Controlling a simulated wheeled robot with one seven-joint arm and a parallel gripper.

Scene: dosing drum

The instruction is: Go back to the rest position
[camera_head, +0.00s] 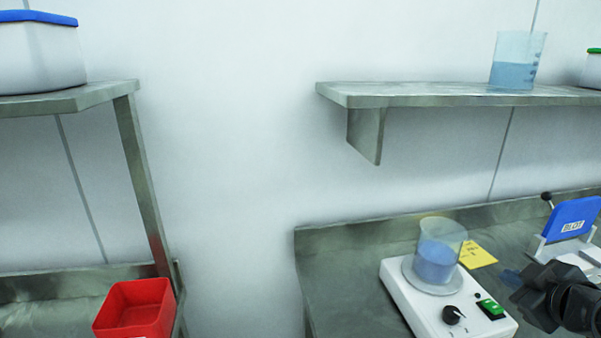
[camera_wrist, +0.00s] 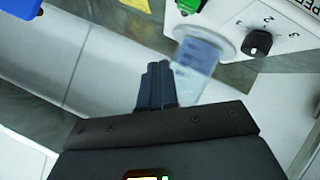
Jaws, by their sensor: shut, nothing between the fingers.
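My gripper (camera_head: 513,279) is at the right of the head view, above the steel bench and to the right of the hotplate stirrer. In the wrist view its fingers (camera_wrist: 157,68) are together with nothing between them. The white stirrer (camera_head: 432,310) has a black knob and a green switch. A glass beaker with blue liquid (camera_head: 437,262) stands on its round plate. In the wrist view the beaker (camera_wrist: 197,62) shows just beyond the fingers, apart from them as far as I can tell, with part of the stirrer (camera_wrist: 285,40) beside it.
A device with a blue "BLOT" panel (camera_head: 572,218) stands close behind my gripper. A yellow note (camera_head: 477,254) lies behind the stirrer. A wall shelf (camera_head: 420,98) holds another beaker (camera_head: 515,62). A red bin (camera_head: 135,308) stands on the left bench. A gap separates the benches.

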